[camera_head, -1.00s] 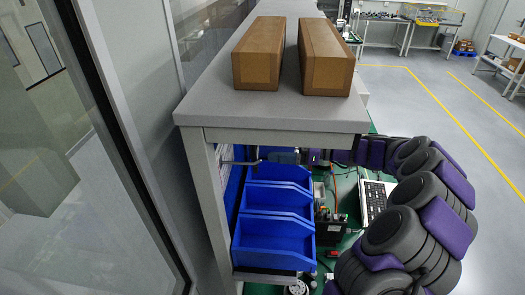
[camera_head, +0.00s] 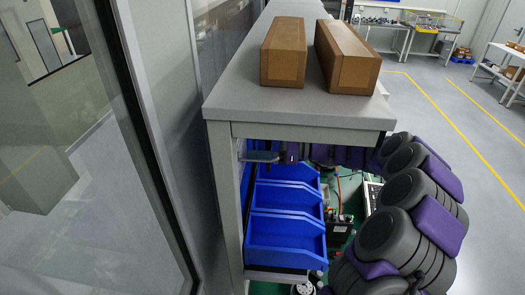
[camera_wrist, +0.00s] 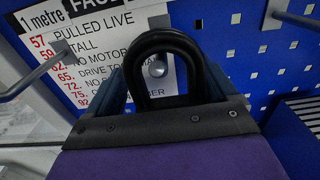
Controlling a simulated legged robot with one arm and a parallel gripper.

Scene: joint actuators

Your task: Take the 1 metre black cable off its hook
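A thick black loop, apparently the black cable (camera_wrist: 138,65), shows in the wrist view in front of the pegboard. A silver hook's round tip (camera_wrist: 157,69) shows inside the loop. My gripper (camera_wrist: 165,75) has its blue-grey fingers apart, one on each side of the loop. I cannot tell whether they touch it. The lower part of the loop is hidden behind my gripper's body. In the head view my gripper (camera_head: 262,157) reaches left under the bench top, close to the board, and the cable cannot be made out.
The blue pegboard (camera_wrist: 265,45) carries a white label (camera_wrist: 95,50) reading "1 metre" and other metal hooks (camera_wrist: 35,75). Blue bins (camera_head: 285,240) stand below my gripper. The grey bench top (camera_head: 290,112) with two cardboard boxes is above. A glass panel (camera_head: 70,200) is at left.

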